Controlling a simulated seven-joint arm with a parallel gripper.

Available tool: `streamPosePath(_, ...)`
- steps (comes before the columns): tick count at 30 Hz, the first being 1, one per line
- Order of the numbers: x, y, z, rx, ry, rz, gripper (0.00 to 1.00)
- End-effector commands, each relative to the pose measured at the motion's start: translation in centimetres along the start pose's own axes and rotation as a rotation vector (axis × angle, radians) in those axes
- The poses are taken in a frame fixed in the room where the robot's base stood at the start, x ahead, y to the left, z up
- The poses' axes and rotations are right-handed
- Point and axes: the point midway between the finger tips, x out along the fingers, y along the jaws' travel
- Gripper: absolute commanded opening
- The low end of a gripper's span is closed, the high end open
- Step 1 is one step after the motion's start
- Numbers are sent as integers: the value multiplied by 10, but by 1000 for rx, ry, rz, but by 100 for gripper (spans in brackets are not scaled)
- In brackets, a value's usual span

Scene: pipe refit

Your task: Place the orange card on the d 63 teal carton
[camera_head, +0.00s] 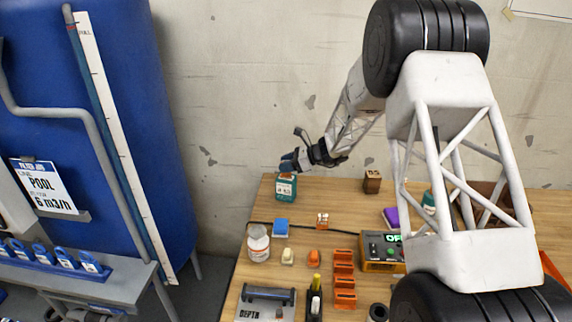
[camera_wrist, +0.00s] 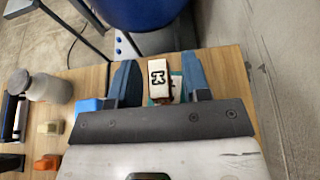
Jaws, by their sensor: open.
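The teal carton (camera_head: 286,187) stands at the back left of the table, with a white label on its front. My gripper (camera_head: 290,163) is open at the carton's top. In the wrist view its two blue fingers (camera_wrist: 158,85) stand apart. Between them is a small white-faced piece (camera_wrist: 158,68) with a black symbol and a brownish side, and a bit of the teal carton (camera_wrist: 176,88) shows beside it. The piece seems to be on or against the carton's top; I cannot tell whether it is the orange card. The fingers hide part of the carton.
A blue block (camera_head: 281,228), a small marked block (camera_head: 322,221) and a white jar (camera_head: 258,243) stand in front of the carton. A brown block (camera_head: 372,181) stands to the right. Orange trays (camera_head: 344,280) and a meter box (camera_head: 381,250) lie nearer. The wall is close behind.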

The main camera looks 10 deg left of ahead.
Motion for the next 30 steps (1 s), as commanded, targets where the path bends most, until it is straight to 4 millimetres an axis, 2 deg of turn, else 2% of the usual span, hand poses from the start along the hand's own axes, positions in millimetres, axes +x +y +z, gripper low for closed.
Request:
streamPosePath(5, -1, 0, 3, -1, 0, 0, 44)
streamPosePath(11, -17, 0, 2, 0, 0, -1, 44)
streamPosePath(30, -108, 0, 3, 0, 0, -2, 44)
